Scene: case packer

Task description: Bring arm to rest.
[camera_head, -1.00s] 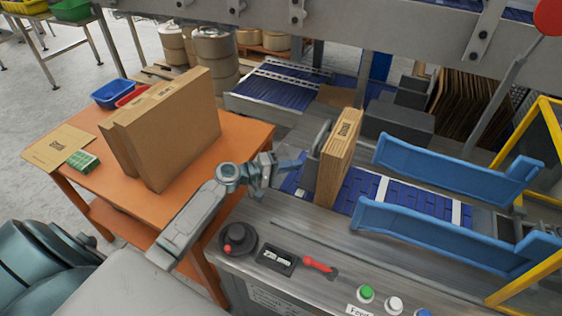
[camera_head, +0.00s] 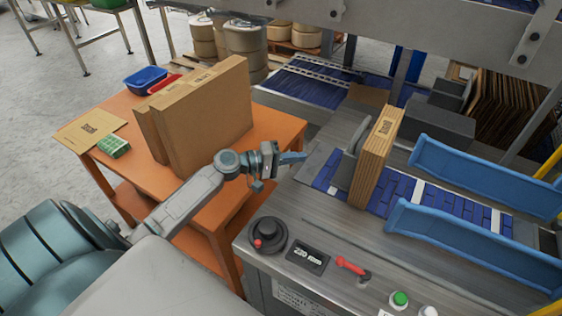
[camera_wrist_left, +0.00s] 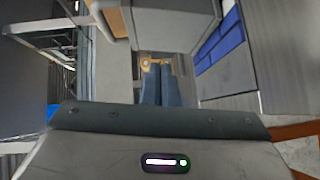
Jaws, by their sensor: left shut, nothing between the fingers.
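My left arm comes in from the lower left in the head view. Its gripper (camera_head: 292,157) is shut and empty, held above the gap between the orange table and the machine's steel top. In the left wrist view the two blue-grey fingers (camera_wrist_left: 161,85) lie together with nothing between them. A bundle of flat cartons (camera_head: 376,158) stands upright on the blue conveyor (camera_head: 405,200), to the right of the fingertips and apart from them, against a grey plate (camera_head: 346,152). My right gripper is not in view.
Blue guide rails (camera_head: 485,178) flank the conveyor.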

